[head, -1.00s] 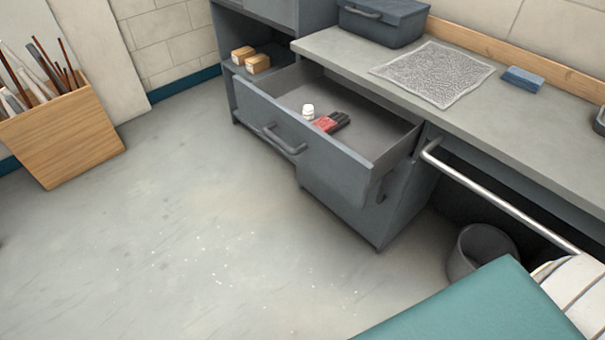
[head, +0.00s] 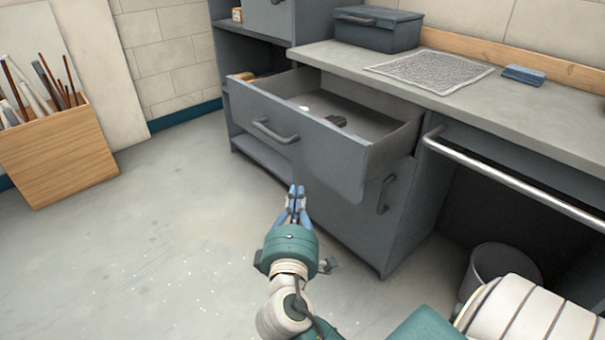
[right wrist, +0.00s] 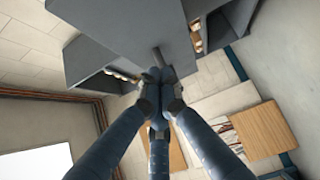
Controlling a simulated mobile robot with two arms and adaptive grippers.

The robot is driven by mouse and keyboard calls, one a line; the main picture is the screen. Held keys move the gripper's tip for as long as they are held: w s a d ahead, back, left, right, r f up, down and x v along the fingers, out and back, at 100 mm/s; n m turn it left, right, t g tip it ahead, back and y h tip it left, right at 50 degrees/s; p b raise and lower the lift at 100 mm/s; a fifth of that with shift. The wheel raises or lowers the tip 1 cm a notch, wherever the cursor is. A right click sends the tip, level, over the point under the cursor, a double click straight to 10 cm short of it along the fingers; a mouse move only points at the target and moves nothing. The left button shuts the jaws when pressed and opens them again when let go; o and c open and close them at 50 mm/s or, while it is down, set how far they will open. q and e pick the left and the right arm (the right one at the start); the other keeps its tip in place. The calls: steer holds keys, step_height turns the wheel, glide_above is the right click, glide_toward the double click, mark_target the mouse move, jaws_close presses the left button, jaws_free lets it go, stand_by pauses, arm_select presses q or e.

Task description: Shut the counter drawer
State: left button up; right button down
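The counter drawer (head: 300,137) is pulled well out from the grey cabinet under the counter. Its bar handle (head: 275,133) is on the front panel. A white item (head: 304,108) and a dark item (head: 336,120) lie inside. My right gripper (head: 297,188) is in front of the drawer, appearing below and slightly right of the handle. Its blue fingertips are together with nothing seen between them. In the right wrist view the fingertips (right wrist: 157,76) point toward the grey drawer front (right wrist: 125,30); contact cannot be told. My left gripper is not in view.
The grey counter (head: 480,97) holds a dark toolbox (head: 375,29), a speckled mat (head: 429,70) and a blue block (head: 523,75). A metal rail (head: 510,180) and a bin (head: 503,268) are at right. A wooden box (head: 60,152) stands far left.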

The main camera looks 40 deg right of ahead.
glide_toward(312, 152)
steer(key=w, duration=0.3)
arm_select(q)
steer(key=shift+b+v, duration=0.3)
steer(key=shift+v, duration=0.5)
arm_select(e)
steer(key=d, duration=0.1)
steer(key=w+d, duration=0.1)
steer(key=d, duration=0.1)
steer(key=shift+d, duration=0.15)
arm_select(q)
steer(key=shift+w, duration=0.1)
arm_select(e)
steer(key=shift+d, duration=0.1)
